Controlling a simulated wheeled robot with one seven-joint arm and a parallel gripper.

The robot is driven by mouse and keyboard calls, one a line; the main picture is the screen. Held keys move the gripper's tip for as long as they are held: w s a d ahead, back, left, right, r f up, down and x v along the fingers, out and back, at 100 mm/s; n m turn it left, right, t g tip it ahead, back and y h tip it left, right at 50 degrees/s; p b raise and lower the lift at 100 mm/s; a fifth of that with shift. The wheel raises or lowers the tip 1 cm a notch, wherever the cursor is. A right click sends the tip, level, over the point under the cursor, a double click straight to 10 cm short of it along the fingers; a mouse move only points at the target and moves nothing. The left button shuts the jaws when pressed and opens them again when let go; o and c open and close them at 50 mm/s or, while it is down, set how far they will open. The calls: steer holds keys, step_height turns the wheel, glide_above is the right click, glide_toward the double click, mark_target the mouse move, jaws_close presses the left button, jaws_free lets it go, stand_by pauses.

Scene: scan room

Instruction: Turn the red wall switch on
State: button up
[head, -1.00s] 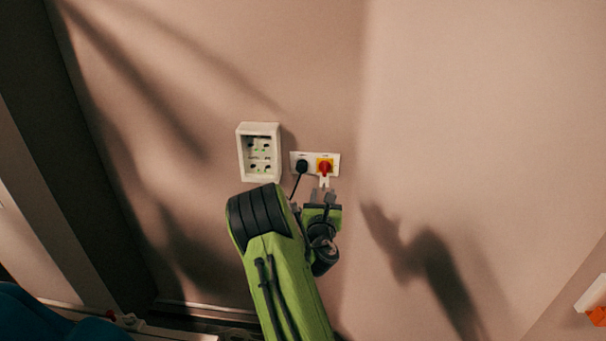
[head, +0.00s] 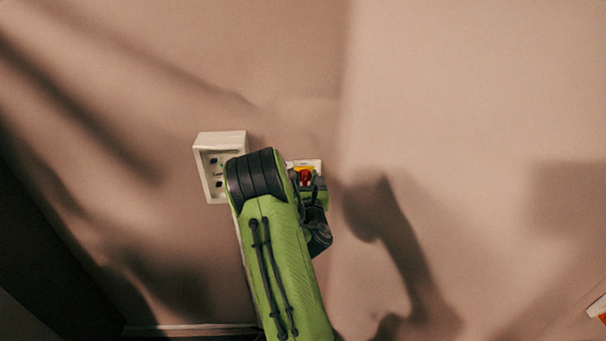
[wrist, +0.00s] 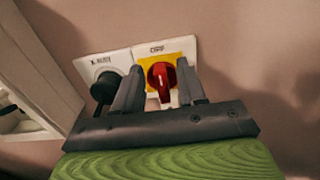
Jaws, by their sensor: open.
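The red wall switch (wrist: 161,80) is a red rotary knob on a yellow square, set in a white wall plate (wrist: 180,46). In the wrist view the lettering above it seems to read OFF. The knob's handle points roughly downward, slightly tilted. My gripper (wrist: 160,85) is open, with one finger on each side of the knob in the picture. I cannot tell whether either finger touches it. In the head view the red knob (head: 304,176) shows just above my gripper (head: 308,185), whose fingers are partly hidden.
A black plug (wrist: 106,86) sits in the socket plate left of the switch, close to my left finger. A white socket box (head: 220,139) stands out from the wall further left, partly behind my arm. The wall to the right is bare.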

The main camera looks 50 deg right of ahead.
jaws_close()
steer(key=shift+m, duration=0.3)
steer(key=m, duration=0.4)
steer(key=shift+s+d+f, duration=0.15)
steer(key=shift+s+d, duration=0.05)
steer(key=shift+d, duration=0.05)
steer(key=m, duration=0.4)
steer(key=shift+s+d+f, duration=0.2)
steer(key=shift+s, duration=0.05)
steer(key=m, duration=0.4)
steer(key=f+m, duration=0.1)
steer(key=m, duration=0.4)
steer(key=shift+s+d+f, duration=0.15)
steer(key=shift+s+d, duration=0.05)
steer(key=shift+f+m, duration=0.1)
steer(key=shift+m, duration=0.2)
jaws_free()
